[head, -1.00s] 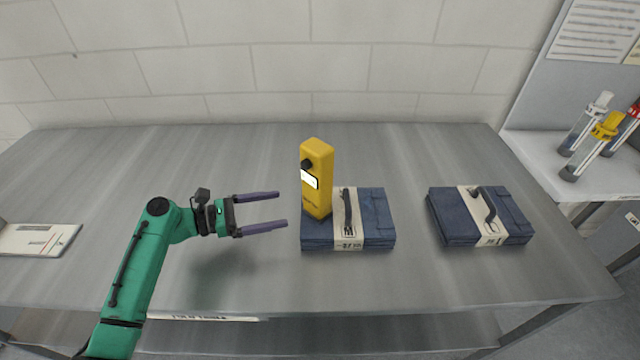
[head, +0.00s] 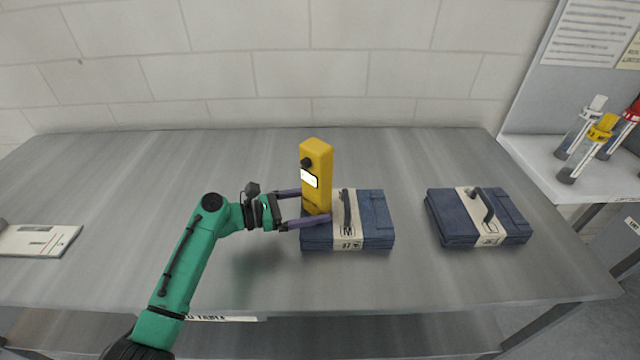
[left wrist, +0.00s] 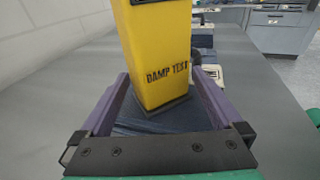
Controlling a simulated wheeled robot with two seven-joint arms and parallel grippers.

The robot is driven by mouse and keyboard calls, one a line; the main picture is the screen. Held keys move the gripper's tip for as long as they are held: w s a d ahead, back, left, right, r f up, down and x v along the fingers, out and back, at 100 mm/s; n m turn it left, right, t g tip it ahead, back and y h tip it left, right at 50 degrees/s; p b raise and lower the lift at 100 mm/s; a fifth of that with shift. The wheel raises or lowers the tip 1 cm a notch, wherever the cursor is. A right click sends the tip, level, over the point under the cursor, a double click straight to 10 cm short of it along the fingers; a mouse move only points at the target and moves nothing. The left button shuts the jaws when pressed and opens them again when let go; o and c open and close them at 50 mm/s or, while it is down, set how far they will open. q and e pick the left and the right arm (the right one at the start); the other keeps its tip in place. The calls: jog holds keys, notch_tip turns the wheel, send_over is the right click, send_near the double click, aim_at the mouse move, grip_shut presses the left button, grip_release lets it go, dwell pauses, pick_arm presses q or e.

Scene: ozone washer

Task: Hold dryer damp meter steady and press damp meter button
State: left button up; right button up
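The yellow damp meter (head: 317,170) stands upright on the left part of a folded navy bundle (head: 372,215). Its white display and a dark round knob or button (head: 306,163) show near its top in the head view. In the left wrist view the meter (left wrist: 158,50) fills the middle, with "DAMP TEST" lettering; its top is cut off. My left gripper (head: 316,206) is open, its purple fingers on either side of the meter's lower part. Gaps to both fingers show in the left wrist view (left wrist: 158,95). My right gripper is not in view.
A second navy bundle (head: 480,214) with a pale band and handle lies to the right. A white flat device (head: 38,240) lies at the table's left edge. Capped tubes (head: 590,140) stand on a side shelf. The metal table (head: 200,150) is clear behind.

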pick_arm(q)
jog(key=c, duration=0.6)
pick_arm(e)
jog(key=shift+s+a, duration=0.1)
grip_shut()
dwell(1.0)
